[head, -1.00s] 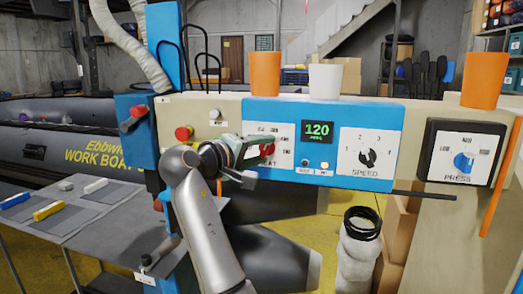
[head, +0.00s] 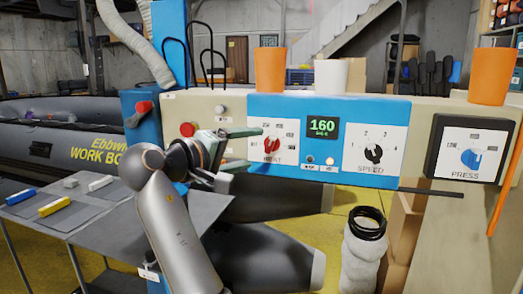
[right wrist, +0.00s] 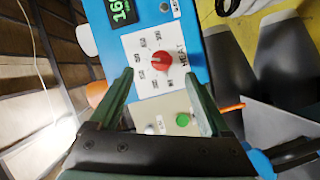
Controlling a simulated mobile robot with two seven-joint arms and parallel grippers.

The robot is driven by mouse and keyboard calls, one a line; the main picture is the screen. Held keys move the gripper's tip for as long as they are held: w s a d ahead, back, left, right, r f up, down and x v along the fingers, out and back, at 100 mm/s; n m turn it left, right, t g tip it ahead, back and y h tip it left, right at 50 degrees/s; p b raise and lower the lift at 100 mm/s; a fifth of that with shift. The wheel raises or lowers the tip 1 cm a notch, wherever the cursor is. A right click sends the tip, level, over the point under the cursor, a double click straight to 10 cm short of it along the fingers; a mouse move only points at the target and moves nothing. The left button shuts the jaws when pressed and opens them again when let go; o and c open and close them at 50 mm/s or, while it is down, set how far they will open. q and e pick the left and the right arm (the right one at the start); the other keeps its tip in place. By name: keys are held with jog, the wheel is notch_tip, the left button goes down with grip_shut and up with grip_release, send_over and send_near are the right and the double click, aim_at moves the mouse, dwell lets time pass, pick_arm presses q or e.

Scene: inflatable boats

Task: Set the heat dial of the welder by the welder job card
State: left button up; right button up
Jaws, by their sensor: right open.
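The heat dial (head: 271,144) is a red knob on a white scale plate on the welder's blue panel (head: 350,109). Its pointer is too small to read surely. The green display (head: 322,127) above right of it reads 160. My right gripper (head: 255,148) is open, just left of the dial, and empty. In the right wrist view the red dial (right wrist: 154,62) shows whole beyond the tips of my right gripper (right wrist: 158,78), apart from both fingers. I cannot make out the welder job card. My left gripper is out of view.
The black speed dial (head: 374,153) and blue press dial (head: 471,157) are to the right. A red button (head: 187,130) is left of my gripper. Orange and white cups stand on top of the welder. A grey table (head: 95,225) with coloured bars stands at lower left.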

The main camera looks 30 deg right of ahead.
jog(key=v, duration=0.5)
jog(key=shift+s+a+r, duration=0.1)
jog(key=shift+s+a, duration=0.05)
jog(key=shift+a, duration=0.15)
